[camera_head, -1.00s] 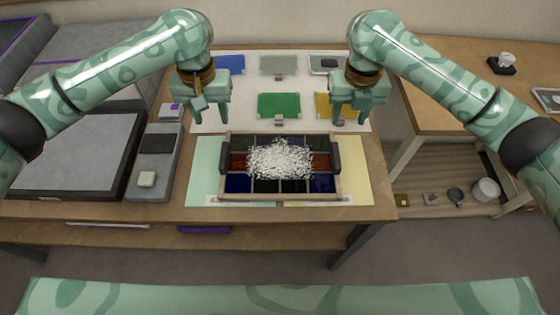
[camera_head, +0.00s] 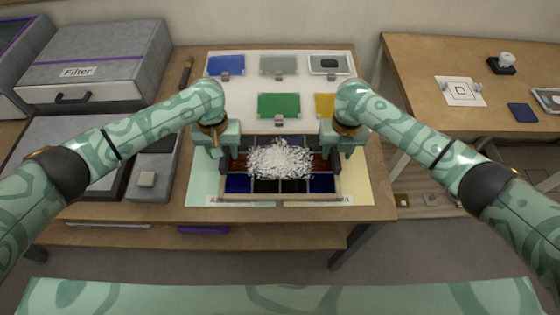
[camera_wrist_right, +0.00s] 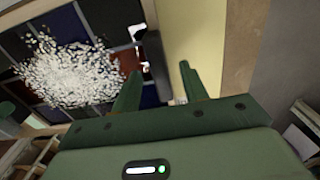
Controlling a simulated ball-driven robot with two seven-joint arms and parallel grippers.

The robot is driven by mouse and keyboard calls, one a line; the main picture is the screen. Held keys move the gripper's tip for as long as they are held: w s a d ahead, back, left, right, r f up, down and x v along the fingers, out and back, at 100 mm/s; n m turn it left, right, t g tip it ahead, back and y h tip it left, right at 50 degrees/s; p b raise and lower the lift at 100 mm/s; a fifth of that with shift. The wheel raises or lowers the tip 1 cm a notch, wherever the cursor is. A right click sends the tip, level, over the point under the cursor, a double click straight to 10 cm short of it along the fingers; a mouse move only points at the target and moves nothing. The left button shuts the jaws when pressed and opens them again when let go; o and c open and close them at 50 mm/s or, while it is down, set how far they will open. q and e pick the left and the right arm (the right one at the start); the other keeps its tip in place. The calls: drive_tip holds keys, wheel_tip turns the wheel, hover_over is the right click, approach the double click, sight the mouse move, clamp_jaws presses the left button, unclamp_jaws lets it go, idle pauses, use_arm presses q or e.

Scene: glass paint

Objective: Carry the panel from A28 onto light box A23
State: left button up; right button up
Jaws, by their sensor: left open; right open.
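The panel (camera_head: 265,187) is a framed grid of dark blue, black and red glass with a heap of white granules on its middle. It lies on the table between a pale green strip and a yellow strip. My left gripper (camera_head: 219,158) is open and low at the panel's left end. My right gripper (camera_head: 340,158) is open at its right end. In the right wrist view its fingers (camera_wrist_right: 158,85) stand on either side of the dark end handle (camera_wrist_right: 156,62). The A28 and A23 labels are not readable, so I cannot tell which thing is light box A23.
A flat grey surface with a black edge (camera_head: 62,130) lies left, partly behind my left arm. A grey box marked "Filter" (camera_head: 95,62) stands behind it. Coloured plates, such as the green one (camera_head: 279,105), lie on a white sheet behind the panel. A side table (camera_head: 440,60) stands right.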

use_arm(q)
drive_tip(key=shift+f, duration=1.05)
use_arm(e)
drive_tip(key=shift+f, duration=1.05)
use_arm(q)
clamp_jaws()
use_arm(e)
clamp_jaws()
use_arm(q)
drive_tip(key=shift+r, duration=0.15)
use_arm(e)
drive_tip(key=shift+r, duration=0.1)
